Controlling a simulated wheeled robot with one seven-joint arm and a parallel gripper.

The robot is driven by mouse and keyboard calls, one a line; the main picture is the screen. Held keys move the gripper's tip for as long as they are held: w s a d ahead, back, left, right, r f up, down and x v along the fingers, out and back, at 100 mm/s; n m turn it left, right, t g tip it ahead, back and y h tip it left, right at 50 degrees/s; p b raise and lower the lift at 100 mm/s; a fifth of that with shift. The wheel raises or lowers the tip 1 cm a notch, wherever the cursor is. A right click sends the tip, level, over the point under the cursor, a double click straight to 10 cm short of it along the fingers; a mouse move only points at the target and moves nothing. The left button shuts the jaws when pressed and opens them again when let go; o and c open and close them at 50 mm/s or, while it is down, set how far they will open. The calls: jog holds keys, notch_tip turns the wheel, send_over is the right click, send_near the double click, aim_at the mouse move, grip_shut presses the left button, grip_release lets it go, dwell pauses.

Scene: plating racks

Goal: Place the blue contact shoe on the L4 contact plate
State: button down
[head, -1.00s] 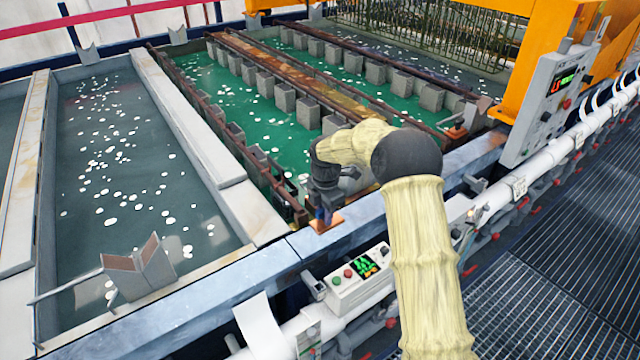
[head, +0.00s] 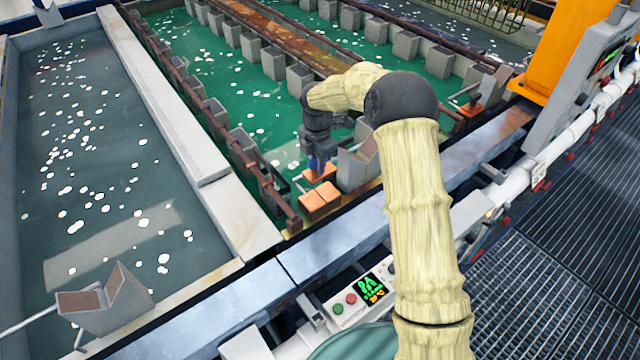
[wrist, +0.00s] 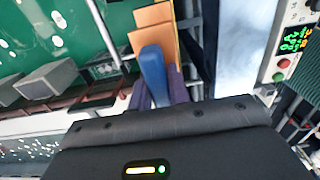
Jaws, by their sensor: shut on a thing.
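My gripper (head: 317,160) is shut on the blue contact shoe (wrist: 153,75). In the wrist view, its upright blue part stands between my two purple-grey fingers. In the head view, a copper piece (head: 320,173) shows just below my fingers and seems to be the shoe's base. A split copper plate (head: 320,201) lies just in front of it, by the green tank's near edge. Copper faces (wrist: 155,15) also show beyond the blue part in the wrist view. I cannot tell whether shoe and plate touch. No L4 label is readable.
A grey V-shaped saddle (head: 357,166) stands close to the right of my gripper. Another saddle (head: 105,300) is at the lower left. A rusty rail (head: 215,120) runs back along the green tank (head: 262,110). A control box (head: 360,298) is on the near side.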

aim_at(318, 177)
jog(key=shift+w+a, duration=0.1)
jog(key=shift+w, duration=0.45)
jog(key=shift+s, duration=0.4)
jog(key=shift+s+d+f, duration=0.15)
jog(key=shift+s+d, duration=0.05)
notch_tip(318, 177, down, 5)
jog(key=p, duration=0.2)
jog(key=shift+w+f+p, duration=0.1)
jog(key=shift+f+p, duration=0.05)
jog(key=shift+p, duration=0.2)
jog(key=shift+a+f, duration=0.1)
jog(key=shift+f, duration=0.1)
